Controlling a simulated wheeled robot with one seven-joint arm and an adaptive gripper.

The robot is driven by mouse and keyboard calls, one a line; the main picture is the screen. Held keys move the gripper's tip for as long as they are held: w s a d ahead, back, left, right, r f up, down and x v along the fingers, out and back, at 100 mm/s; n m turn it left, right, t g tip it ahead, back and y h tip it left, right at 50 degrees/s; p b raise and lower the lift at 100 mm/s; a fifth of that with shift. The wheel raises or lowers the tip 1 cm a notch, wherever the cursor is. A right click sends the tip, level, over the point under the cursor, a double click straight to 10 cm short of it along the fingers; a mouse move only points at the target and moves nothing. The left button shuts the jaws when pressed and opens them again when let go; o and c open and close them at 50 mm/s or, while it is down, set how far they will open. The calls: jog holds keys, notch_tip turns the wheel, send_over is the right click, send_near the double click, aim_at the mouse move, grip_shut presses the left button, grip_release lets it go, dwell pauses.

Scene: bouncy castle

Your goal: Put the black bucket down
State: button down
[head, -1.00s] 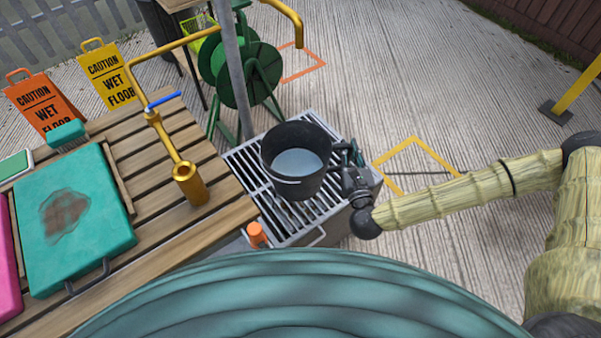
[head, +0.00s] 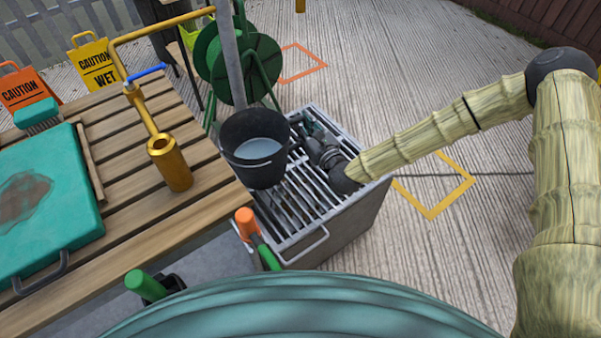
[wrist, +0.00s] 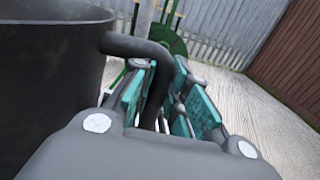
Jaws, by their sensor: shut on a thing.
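The black bucket (head: 256,170) is upright with pale water in it, over the left part of the metal grate (head: 300,235). Whether its base touches the slats is hard to tell. My gripper (head: 300,130) comes from the right and is at the bucket's right side. In the wrist view, the bucket (wrist: 45,75) fills the left side, and its curved black handle passes between the teal pads of my gripper (wrist: 158,100), which is shut on it.
A wooden slatted table (head: 130,210) adjoins the grate on the left, with a brass tap (head: 170,162) and a teal case (head: 40,200). A grey pole (head: 228,50) and green hose reel (head: 240,65) stand behind. An orange-capped thing (head: 245,222) is at the grate's front-left corner. Paved ground at right is open.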

jog(key=w+a+f+n+g+y+b, duration=0.1)
jog(key=w+a+f+y+b, duration=0.1)
jog(key=w+a+b, duration=0.35)
jog(key=w+d+f+b, duration=0.1)
jog(key=d+f+b, duration=0.1)
jog(key=d, duration=0.6)
jog(key=w+d+f+b, duration=0.2)
jog(key=d, duration=0.6)
jog(key=shift+w+d+f, duration=0.2)
jog(key=shift+d+f, duration=0.1)
jog(key=shift+f, duration=0.2)
jog(key=c, duration=1.4)
grip_release()
jog(key=shift+n, duration=0.3)
jog(key=p+v, duration=0.2)
jog(key=v, duration=1)
jog(key=shift+d, duration=0.15)
